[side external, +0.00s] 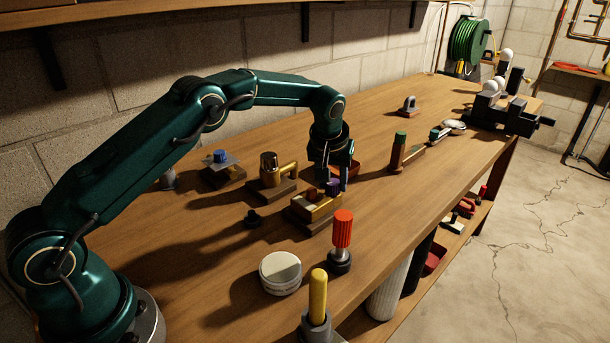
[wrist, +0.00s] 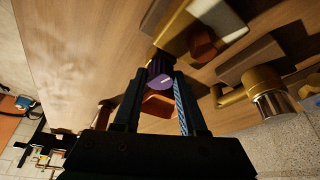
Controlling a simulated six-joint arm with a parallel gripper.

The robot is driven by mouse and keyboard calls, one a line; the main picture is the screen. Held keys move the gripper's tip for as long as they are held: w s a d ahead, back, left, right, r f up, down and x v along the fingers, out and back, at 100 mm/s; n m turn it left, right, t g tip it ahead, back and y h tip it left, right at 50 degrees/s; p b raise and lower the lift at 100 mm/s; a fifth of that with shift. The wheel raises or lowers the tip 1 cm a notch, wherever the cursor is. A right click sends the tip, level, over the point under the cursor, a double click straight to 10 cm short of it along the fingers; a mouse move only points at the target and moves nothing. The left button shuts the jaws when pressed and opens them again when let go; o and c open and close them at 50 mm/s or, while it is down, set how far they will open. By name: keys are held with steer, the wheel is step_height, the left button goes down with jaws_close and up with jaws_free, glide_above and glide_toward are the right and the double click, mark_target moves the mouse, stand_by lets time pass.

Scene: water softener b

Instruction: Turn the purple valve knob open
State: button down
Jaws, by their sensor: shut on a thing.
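The purple valve knob (side external: 332,187) sits on a brass valve body (side external: 312,210) on a wooden block near the middle of the bench. In the wrist view the ribbed purple knob (wrist: 160,79) lies between the tips of my gripper (wrist: 161,82). A pale mark shows on the knob's face. My gripper (side external: 333,182) points down from above and is shut on the knob. The brass body also shows in the wrist view (wrist: 215,18), running up and right from the knob. A reddish-brown cap (wrist: 201,45) sits on the body beside the knob.
A red tray (side external: 349,167) lies just behind my gripper. A brass fitting with a silver cap (side external: 270,165) stands to the left. A red-handled tool (side external: 342,230), a white round tin (side external: 281,272) and a yellow-handled tool (side external: 318,295) stand in front. Bench is clearer to the right.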

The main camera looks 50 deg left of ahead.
steer(key=shift+n+g+y, duration=0.3)
steer(key=shift+n+y, duration=0.1)
steer(key=shift+n, duration=1.3)
steer(key=shift+c, duration=2.3)
jaws_free()
steer(key=v, duration=0.8)
steer(key=shift+w, duration=0.15)
steer(key=shift+d, duration=0.15)
